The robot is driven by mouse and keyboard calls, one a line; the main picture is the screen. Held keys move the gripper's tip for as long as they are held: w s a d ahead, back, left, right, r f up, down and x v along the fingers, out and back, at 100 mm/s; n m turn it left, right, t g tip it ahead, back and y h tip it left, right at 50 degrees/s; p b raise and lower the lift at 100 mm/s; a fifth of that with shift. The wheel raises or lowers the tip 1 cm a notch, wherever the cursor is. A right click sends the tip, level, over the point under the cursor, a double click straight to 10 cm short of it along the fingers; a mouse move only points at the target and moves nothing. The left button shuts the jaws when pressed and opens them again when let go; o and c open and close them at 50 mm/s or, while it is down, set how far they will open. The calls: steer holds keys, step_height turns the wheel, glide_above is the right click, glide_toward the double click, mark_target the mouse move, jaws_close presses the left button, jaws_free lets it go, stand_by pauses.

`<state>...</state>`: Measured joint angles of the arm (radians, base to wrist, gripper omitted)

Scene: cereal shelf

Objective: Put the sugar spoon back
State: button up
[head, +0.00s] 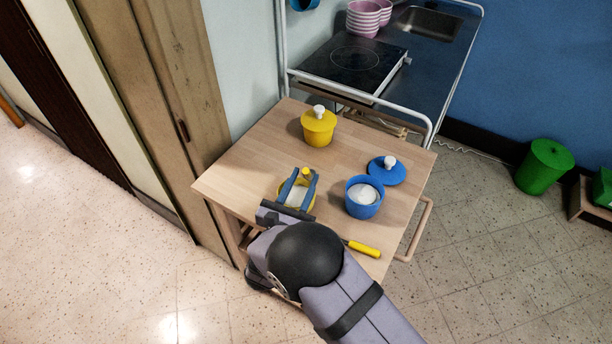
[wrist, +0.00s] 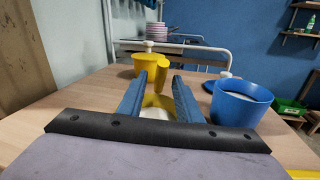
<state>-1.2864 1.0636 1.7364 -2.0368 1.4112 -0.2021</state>
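An open yellow pot (head: 283,186) with white contents stands near the table's front left, partly hidden by my gripper; it also shows in the wrist view (wrist: 155,103). A short yellow handle end (head: 306,172) rises at that pot, its lower part hidden; the wrist view shows it (wrist: 157,65) beyond my fingertips. My gripper (head: 304,173) is over the yellow pot, its two blue fingers apart, with a gap between them in the wrist view (wrist: 161,76). A spoon with a yellow handle (head: 364,248) lies at the table's front edge, its other end hidden by my arm.
An open blue pot (head: 363,209) with white contents stands right of my gripper. Its blue lid (head: 384,177) lies behind it. A lidded yellow pot (head: 318,130) stands at the back. A white rail (head: 365,95) and hob (head: 355,65) are beyond the wooden table (head: 250,150).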

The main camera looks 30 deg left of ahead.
steer(key=shift+r+b+v, duration=0.2)
steer(key=shift+b+v, duration=0.1)
steer(key=shift+v, duration=0.5)
steer(key=shift+r+b+v, duration=0.15)
steer(key=shift+b+v, duration=0.1)
steer(key=shift+v, duration=0.55)
steer(key=shift+r+b+v, duration=0.2)
steer(key=shift+b+v, duration=0.1)
steer(key=shift+v, duration=0.5)
steer(key=shift+a, duration=0.1)
